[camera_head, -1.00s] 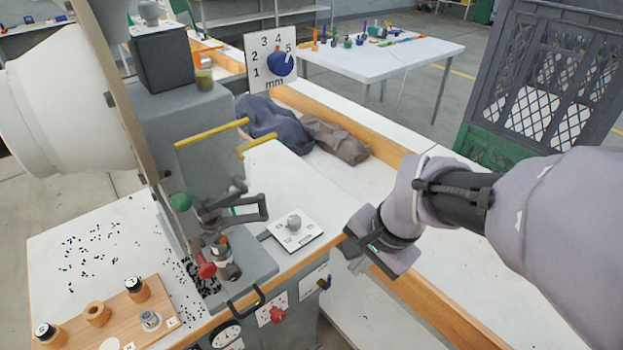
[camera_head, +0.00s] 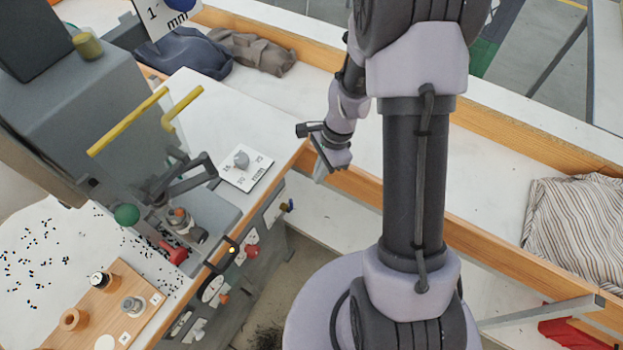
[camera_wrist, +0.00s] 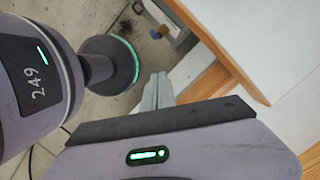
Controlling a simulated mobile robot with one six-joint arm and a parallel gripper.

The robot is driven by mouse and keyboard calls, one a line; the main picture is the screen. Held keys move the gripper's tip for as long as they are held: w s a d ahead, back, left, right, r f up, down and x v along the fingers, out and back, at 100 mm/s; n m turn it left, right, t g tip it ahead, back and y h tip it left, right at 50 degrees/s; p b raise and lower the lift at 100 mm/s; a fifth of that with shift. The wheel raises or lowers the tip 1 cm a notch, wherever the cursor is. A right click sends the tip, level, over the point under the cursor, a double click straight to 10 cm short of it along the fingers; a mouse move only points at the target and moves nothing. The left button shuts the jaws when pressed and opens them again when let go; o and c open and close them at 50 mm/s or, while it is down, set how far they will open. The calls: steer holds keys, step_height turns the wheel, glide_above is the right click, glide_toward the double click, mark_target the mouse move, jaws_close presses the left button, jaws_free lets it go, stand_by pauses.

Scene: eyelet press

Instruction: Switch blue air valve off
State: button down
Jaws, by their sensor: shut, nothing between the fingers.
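A red knob (camera_head: 251,251) and a gauge (camera_head: 213,288) sit left of the valve on the panel. The wooden table edge (camera_wrist: 220,50) is close to my gripper. Floor (camera_head: 275,290) shows below the panel.

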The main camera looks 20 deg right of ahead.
steer(key=a+f+b, duration=0.4)
steer(key=a+f, duration=0.1)
steer(key=f, duration=0.2)
steer(key=shift+a+f, duration=0.15)
steer(key=shift+a, duration=0.25)
steer(key=shift+s, duration=0.1)
steer(key=shift+a, duration=0.1)
